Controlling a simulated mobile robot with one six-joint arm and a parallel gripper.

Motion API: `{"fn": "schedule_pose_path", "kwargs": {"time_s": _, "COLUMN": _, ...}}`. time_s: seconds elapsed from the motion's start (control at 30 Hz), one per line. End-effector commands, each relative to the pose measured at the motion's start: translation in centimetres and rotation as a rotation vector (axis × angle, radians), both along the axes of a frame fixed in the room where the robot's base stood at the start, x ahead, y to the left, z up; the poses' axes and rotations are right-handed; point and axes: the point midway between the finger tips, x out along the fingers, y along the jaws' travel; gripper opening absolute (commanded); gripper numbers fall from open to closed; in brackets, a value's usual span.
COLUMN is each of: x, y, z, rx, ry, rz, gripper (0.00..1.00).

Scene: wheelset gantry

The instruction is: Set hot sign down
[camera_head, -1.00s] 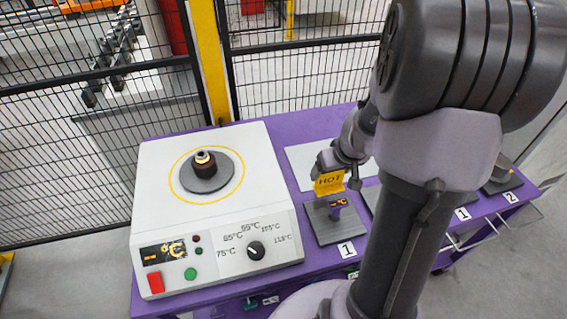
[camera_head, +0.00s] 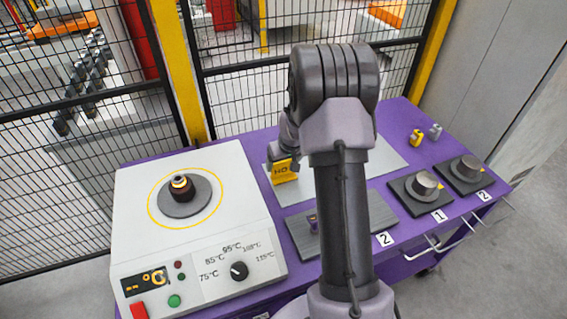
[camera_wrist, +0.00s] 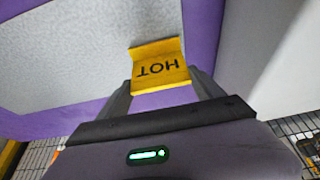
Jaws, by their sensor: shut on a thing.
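The yellow HOT sign (camera_head: 285,171) is in my gripper (camera_head: 288,158), to the right of the white heater. The sign also shows in the wrist view (camera_wrist: 159,68), upside down between the two fingers of my gripper (camera_wrist: 162,88). The fingers are shut on it. Behind the sign in the wrist view lies a pale grey mat (camera_wrist: 75,50) on the purple table. This mat also shows in the head view (camera_head: 385,160). I cannot tell whether the sign touches the mat. My arm hides part of the mat and the table.
The white heater (camera_head: 235,215) with a dark part (camera_head: 182,190) on its plate stands left. A dark plate with a small purple piece (camera_head: 313,222) is in front of the mat. Round metal parts (camera_head: 423,184) on dark plates and small yellow and grey clips (camera_head: 417,137) are right. A mesh fence (camera_head: 260,95) stands behind.

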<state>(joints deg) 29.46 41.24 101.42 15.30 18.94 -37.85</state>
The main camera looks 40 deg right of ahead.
Motion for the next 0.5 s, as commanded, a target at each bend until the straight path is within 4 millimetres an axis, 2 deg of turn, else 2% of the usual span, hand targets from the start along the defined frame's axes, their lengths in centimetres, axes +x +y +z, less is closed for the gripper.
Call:
{"fn": "schedule_pose_path", "kwargs": {"time_s": 0.1, "x": -0.02, "y": -0.01, "z": -0.38, "rx": 0.0, "ry": 0.0, "rz": 0.0, "gripper": 0.36}}
{"fn": "schedule_pose_path", "kwargs": {"time_s": 0.13, "x": -0.01, "y": 0.0, "z": -0.38, "rx": 0.0, "ry": 0.0, "rz": 0.0, "gripper": 0.78}}
{"fn": "schedule_pose_path", "kwargs": {"time_s": 0.23, "x": -0.03, "y": 0.01, "z": -0.27, "rx": 0.0, "ry": 0.0, "rz": 0.0, "gripper": 0.98}}
{"fn": "schedule_pose_path", "kwargs": {"time_s": 0.5, "x": -0.03, "y": 0.0, "z": -0.23, "rx": 0.0, "ry": 0.0, "rz": 0.0, "gripper": 0.98}}
